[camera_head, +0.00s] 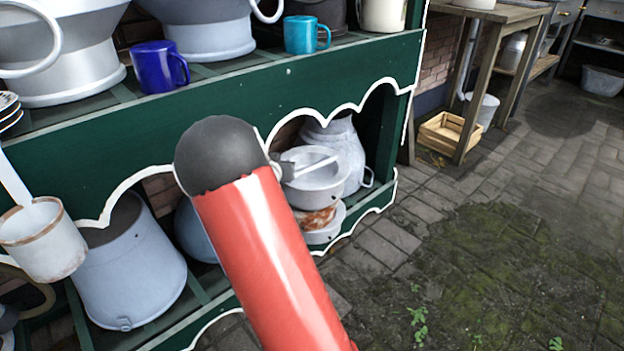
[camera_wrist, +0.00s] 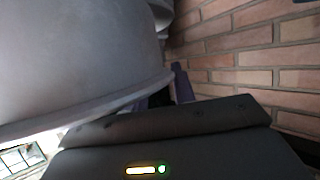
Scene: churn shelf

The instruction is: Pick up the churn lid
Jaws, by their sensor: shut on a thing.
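The churn lid (camera_head: 325,186) is a pale grey round metal piece with a raised rim and a bar across its top, in the right arch of the lower shelf in the head view. My gripper (camera_head: 290,169), mostly hidden behind my red arm, is at the lid's left side and shut on it.
A second, rust-stained round metal piece (camera_head: 318,222) is just below the lid. A grey churn (camera_head: 343,140) stands behind it. The green shelf's scalloped edge (camera_head: 375,95) frames the opening above. A brick wall (camera_wrist: 245,45) is close on the right in the wrist view.

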